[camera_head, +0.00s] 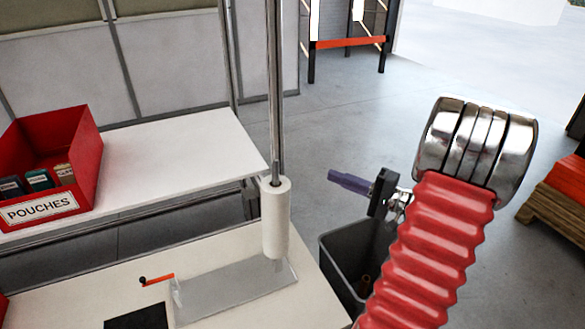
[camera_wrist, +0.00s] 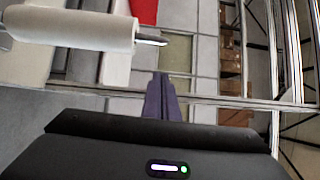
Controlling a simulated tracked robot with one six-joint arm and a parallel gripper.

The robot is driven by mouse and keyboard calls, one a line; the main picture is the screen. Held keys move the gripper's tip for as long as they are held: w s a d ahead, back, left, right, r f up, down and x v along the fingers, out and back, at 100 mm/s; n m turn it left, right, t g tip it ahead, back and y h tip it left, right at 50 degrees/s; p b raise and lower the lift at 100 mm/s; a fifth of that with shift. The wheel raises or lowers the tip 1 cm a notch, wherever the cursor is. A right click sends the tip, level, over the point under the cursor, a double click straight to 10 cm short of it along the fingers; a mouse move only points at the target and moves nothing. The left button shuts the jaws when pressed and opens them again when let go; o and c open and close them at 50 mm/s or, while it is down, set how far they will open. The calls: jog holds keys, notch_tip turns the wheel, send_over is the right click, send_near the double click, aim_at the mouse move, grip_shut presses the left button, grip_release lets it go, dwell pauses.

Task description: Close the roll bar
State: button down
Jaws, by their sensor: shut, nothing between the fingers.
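A white roll (camera_head: 276,218) sits on an upright metal bar (camera_head: 275,90) at the near bench's right side in the head view. Below it lies a grey see-through sheet or plate (camera_head: 235,292). A small orange lever (camera_head: 158,278) with a black knob is at its left end. My gripper (camera_head: 333,176) has purple fingers pressed together, empty, to the right of the roll and apart from it. In the wrist view my gripper (camera_wrist: 161,78) points up the picture. The white roll (camera_wrist: 75,27) lies to its upper left, with a metal tip at its right end.
A red pouches box (camera_head: 45,165) stands on a white table (camera_head: 150,150) at the left. A dark grey bin (camera_head: 350,265) is on the floor below my gripper. A black pad (camera_head: 137,317) lies on the bench. Open floor extends behind.

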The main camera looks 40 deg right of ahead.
dwell(0.3)
jog(key=s+a+x, duration=0.1)
jog(key=a+x, duration=0.1)
jog(key=x, duration=1.1)
jog(key=shift+a, duration=0.35)
jog(key=shift+a, duration=0.15)
